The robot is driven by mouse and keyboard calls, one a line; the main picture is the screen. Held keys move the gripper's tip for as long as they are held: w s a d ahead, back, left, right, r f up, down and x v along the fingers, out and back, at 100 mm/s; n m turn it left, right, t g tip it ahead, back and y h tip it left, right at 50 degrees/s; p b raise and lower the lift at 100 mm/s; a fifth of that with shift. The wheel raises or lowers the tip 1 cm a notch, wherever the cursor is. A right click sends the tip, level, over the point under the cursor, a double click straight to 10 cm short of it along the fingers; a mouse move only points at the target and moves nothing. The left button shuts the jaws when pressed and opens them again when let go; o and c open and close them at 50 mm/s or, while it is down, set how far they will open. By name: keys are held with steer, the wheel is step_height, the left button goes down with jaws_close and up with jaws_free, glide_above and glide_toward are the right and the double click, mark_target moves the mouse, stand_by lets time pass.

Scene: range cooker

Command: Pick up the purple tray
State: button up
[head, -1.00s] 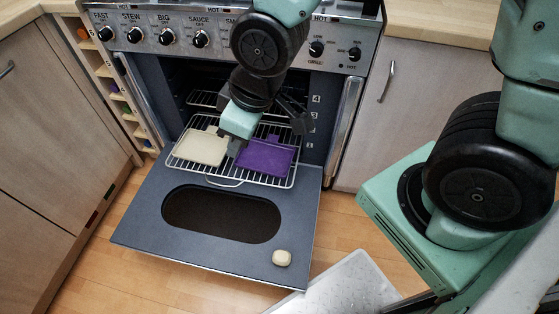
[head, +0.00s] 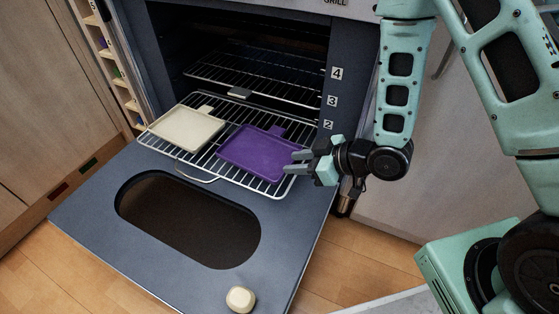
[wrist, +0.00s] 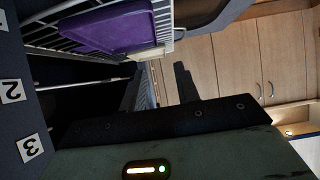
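The purple tray (head: 262,150) lies flat on the pulled-out wire rack of the oven, with a small tab at its back edge. It also shows at the upper left of the wrist view (wrist: 105,32). A cream tray (head: 186,128) lies to its left on the same rack. My gripper (head: 291,162) is at the right edge of the rack, its fingers pointing left toward the purple tray's right edge. The fingers are open with an empty gap between them. In the wrist view the purple tray is not between the fingers.
The wire rack (head: 176,153) sticks out over the lowered oven door (head: 90,215). Another rack (head: 262,88) is higher inside the oven. Wooden floor (head: 345,262) is free at the right.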

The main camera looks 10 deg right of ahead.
steer(key=d+f, duration=0.1)
steer(key=f, duration=0.1)
steer(key=b, duration=1)
glide_toward(247, 168)
steer(key=x, duration=0.3)
steer(key=shift+w+a+f, duration=0.15)
steer(key=shift+f, duration=0.1)
steer(key=b+x, duration=0.3)
steer(key=x, duration=0.1)
steer(key=shift+w+a+f, duration=0.1)
steer(key=shift+a+f, duration=0.05)
steer(key=shift+f, duration=0.1)
steer(key=shift+w+a+b, duration=0.2)
steer(key=shift+a+b, duration=0.05)
steer(key=shift+b, duration=0.05)
jaws_close()
